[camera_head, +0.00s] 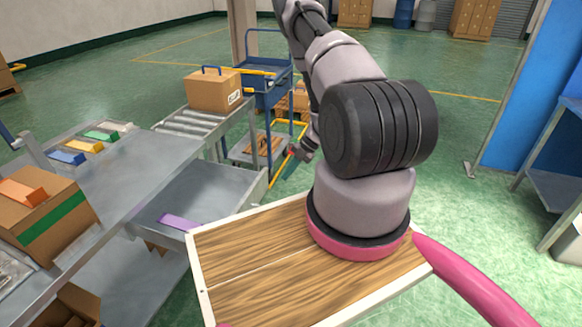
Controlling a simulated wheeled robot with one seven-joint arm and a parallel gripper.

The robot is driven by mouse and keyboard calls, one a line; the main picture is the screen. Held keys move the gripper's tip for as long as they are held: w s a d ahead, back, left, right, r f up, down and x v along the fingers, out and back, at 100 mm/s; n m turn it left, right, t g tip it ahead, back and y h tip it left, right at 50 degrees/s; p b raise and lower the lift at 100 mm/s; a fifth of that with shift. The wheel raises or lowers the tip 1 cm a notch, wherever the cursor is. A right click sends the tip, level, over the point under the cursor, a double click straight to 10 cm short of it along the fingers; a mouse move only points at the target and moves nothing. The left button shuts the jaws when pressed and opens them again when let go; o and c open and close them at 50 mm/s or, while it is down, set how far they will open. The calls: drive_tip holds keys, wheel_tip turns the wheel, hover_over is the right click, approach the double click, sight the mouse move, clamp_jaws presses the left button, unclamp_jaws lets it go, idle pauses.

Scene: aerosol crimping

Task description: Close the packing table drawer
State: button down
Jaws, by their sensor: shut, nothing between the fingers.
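The packing table (125,190) has a grey metal top and stands at the left. Its drawer (205,190) is pulled out towards the right, and its grey floor is in plain view. A purple item (179,221) lies in the drawer near its front corner. My arm reaches away from me, and my gripper (292,153) is small in view beyond the drawer's right end. It is shut and empty. It looks apart from the drawer, though the exact gap is hard to judge. The arm's thick dark joint hides part of the space to the right.
A cardboard box (213,91) sits on a roller conveyor (197,121) behind the drawer. A blue cart (266,90) stands close to my gripper. Coloured bins (84,146) and a green-striped box (45,215) are on the table. Green floor is open at the back.

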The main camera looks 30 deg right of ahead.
drive_tip(key=shift+w+a+f, duration=0.5)
drive_tip(key=shift+a+f, duration=0.05)
drive_tip(key=shift+a, duration=0.35)
drive_tip(key=shift+w+a+f, duration=0.55)
drive_tip(key=shift+a+f, duration=0.05)
drive_tip(key=shift+a, duration=0.3)
drive_tip(key=shift+w+a+f, duration=0.5)
drive_tip(key=shift+a+f, duration=0.05)
drive_tip(key=shift+a, duration=0.35)
